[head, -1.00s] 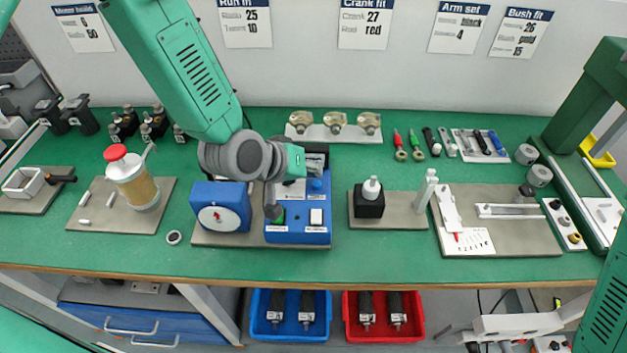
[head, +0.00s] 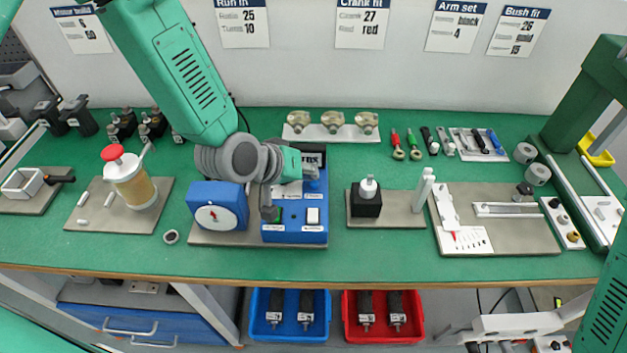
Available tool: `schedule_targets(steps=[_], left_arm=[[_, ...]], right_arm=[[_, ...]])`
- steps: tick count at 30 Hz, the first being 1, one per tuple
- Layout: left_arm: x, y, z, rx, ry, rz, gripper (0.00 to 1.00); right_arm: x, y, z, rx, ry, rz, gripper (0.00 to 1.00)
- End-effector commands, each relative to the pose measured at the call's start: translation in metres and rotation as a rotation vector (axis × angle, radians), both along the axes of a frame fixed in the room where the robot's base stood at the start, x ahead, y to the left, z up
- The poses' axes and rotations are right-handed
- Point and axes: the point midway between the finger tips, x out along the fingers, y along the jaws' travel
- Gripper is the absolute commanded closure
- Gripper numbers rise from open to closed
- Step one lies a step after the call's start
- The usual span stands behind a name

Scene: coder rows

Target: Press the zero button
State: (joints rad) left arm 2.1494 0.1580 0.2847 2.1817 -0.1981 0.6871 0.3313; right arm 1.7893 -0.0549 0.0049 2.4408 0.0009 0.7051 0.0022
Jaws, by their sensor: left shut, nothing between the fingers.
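A blue box (head: 295,234) on a grey base plate carries a green button (head: 277,216) at front left and a white button (head: 313,216) at front right. Small labels lie below both buttons, too small to read. A blue knob (head: 313,186) and a dark display (head: 313,159) are farther back on the box. My left gripper (head: 268,211) is shut and empty, pointing down over the box's left side, just left of the green button. It partly hides that button, and I cannot tell whether it touches the box. My right gripper is not in view.
A blue gauge box (head: 218,206) with a white dial stands close to the left of the gripper. To the right is a black block (head: 366,203) with a white top on its own plate. A pump-like jar (head: 137,185) with a red cap stands at left.

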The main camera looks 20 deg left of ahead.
Motion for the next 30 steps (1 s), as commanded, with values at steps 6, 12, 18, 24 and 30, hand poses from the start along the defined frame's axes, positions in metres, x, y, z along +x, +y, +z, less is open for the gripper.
schedule_targets(steps=[6, 12, 18, 24, 30], left_arm=[[0.000, 0.001, -0.001, -0.002, 0.000, 0.000, 1.00], [0.000, 0.002, -0.003, -0.003, -0.001, -0.001, 1.00], [0.000, 0.002, -0.006, -0.001, 0.001, 0.001, 1.00], [0.000, 0.002, -0.010, 0.000, 0.004, 0.002, 1.00], [-0.001, 0.002, -0.015, 0.000, 0.013, 0.000, 1.00]], right_arm=[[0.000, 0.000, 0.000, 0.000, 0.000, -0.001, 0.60], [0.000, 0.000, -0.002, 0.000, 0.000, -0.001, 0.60], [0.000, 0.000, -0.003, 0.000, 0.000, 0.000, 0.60], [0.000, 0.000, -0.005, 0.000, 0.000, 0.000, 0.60], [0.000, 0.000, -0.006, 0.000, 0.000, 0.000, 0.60]])
